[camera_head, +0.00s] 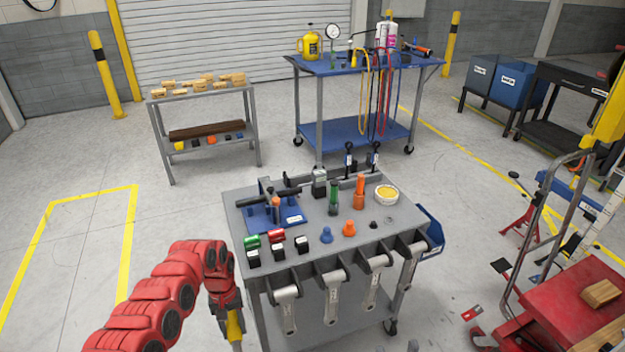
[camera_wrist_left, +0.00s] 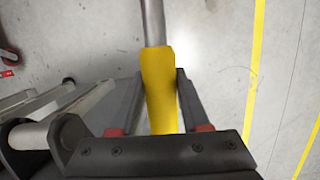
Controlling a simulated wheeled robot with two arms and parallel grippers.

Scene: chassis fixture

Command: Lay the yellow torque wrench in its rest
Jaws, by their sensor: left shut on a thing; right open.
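The torque wrench shows in the left wrist view as a yellow grip (camera_wrist_left: 160,85) with a grey metal shaft (camera_wrist_left: 153,22) running on from it. My left gripper (camera_wrist_left: 153,105) is shut on the yellow grip, with one finger on each side. In the head view, my left gripper (camera_head: 228,308) is beside the grey cart's left front corner, and the yellow grip (camera_head: 235,327) points down below it. The wrench's far end is out of view. I cannot tell which fitting is the rest. My right gripper is not in view.
Several grey wrenches (camera_head: 332,300) hang along the front of the grey cart (camera_head: 400,215). Its top bears a blue fixture (camera_head: 262,222), colored pieces and a white bowl (camera_head: 386,196). A blue workbench (camera_head: 345,66) stands behind. Floor to the left is clear.

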